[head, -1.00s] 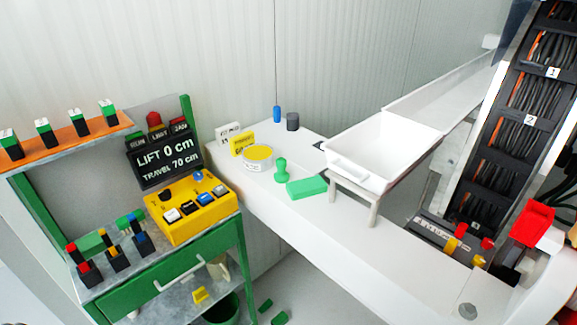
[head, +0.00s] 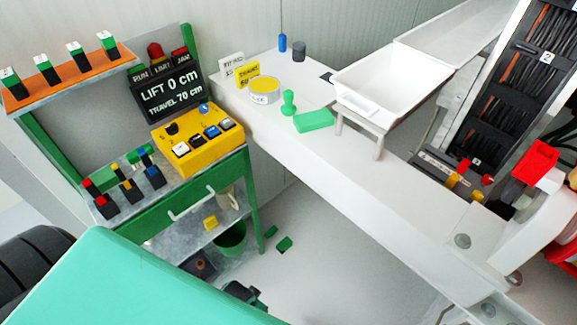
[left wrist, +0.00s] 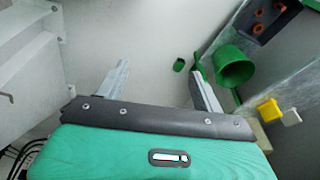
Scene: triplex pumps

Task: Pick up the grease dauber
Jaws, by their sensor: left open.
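A green knobbed piece, which looks like the grease dauber (head: 289,103), stands upright on the white bench top (head: 345,165). It is beside a round tin with a yellow top (head: 264,90) and a flat green block (head: 314,120). My left gripper (left wrist: 159,68) is open in the left wrist view, its two fingers spread with nothing held. It points down toward the floor, well away from the bench top. In the head view a large green part of my left arm fills the bottom left. My right gripper is not in view.
A green cart (head: 150,222) with a yellow button box (head: 197,138) stands left of the bench. A white tray (head: 385,85) on legs stands right of the dauber.

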